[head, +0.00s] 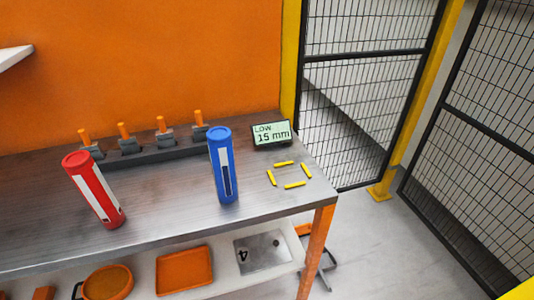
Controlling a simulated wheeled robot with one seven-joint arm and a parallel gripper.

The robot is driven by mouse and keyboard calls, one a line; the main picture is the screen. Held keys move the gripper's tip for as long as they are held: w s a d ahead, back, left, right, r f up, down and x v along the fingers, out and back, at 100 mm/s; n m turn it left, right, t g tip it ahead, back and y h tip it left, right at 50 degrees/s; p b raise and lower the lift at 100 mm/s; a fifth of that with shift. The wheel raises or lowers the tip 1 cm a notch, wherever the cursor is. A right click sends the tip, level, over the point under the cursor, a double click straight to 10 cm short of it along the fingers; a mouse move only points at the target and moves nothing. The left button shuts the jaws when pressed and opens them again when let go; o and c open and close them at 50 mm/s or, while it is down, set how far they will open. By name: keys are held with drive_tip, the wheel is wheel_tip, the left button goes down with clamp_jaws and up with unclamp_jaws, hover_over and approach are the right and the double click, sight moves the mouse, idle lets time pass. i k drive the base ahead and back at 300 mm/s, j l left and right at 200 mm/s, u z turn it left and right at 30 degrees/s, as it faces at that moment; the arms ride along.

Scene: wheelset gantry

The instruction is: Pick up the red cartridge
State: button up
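The red cartridge (95,190) stands upright on the left part of the grey metal bench top (160,214). It is a cylinder with a white label strip down its side. A blue cartridge (222,166) of similar shape stands upright to its right, with a white and dark label. The two are well apart. My gripper is not in view.
A row of orange-handled clamps (161,126) stands behind the cartridges. A display reading "LOW 15 mm" (271,134) sits at the back right, with yellow corner marks (285,164) before it. The lower shelf holds orange trays (184,270). Mesh fencing (365,90) stands right.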

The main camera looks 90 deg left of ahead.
sight(81, 168)
drive_tip(key=u, duration=3.75)
